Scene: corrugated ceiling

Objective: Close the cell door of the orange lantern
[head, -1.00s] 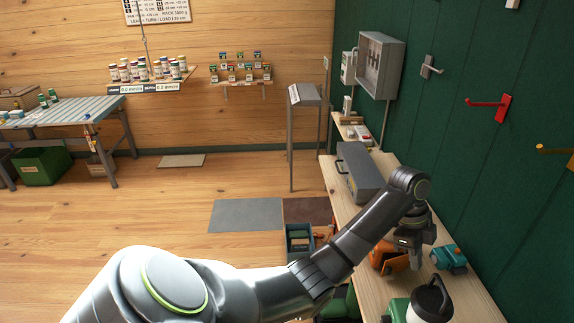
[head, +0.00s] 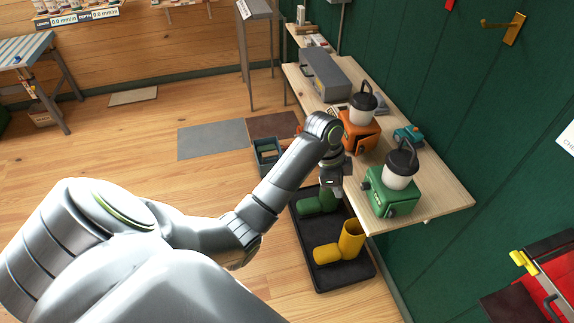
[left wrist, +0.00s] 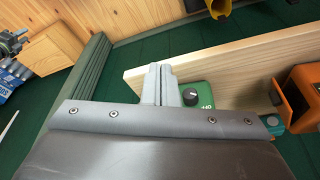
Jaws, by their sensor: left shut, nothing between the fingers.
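The orange lantern (head: 355,136), with a white globe and black handle, stands upright on the wooden bench. In the left wrist view, part of the orange lantern (left wrist: 302,88) is at the right edge. My left gripper (head: 335,192) is shut and empty at the bench's near-left edge, apart from the orange lantern and left of the green lantern (head: 390,197). Its fingers (left wrist: 160,82) are together in the left wrist view. My right gripper is not in view.
A teal object (head: 408,136) lies right of the orange lantern and a grey case (head: 326,76) lies behind it. Below the bench edge, a black tray (head: 318,274) holds yellow boots (head: 349,242) and green boots. The bench's near-right corner (head: 447,190) is clear.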

